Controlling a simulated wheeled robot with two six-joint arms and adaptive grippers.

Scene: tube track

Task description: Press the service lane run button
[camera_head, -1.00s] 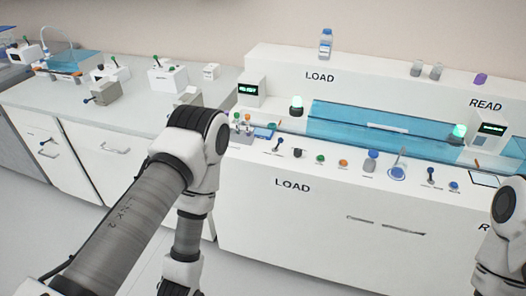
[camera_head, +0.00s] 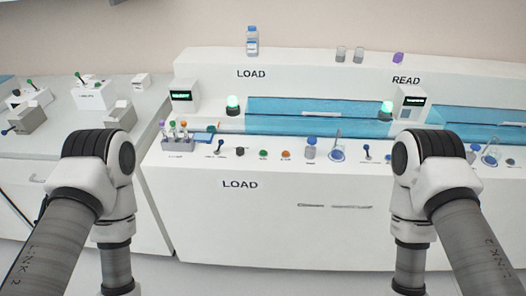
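A long white console (camera_head: 300,240) stands ahead, with a LOAD section on the left and a READ section on the right.
A rack with coloured-cap tubes (camera_head: 178,143) stands at the ledge's left end. Green lamps (camera_head: 233,105) glow beside the blue clear covers (camera_head: 330,107). A bottle (camera_head: 252,41) stands on the top shelf. A side bench (camera_head: 75,140) with small devices is at left.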

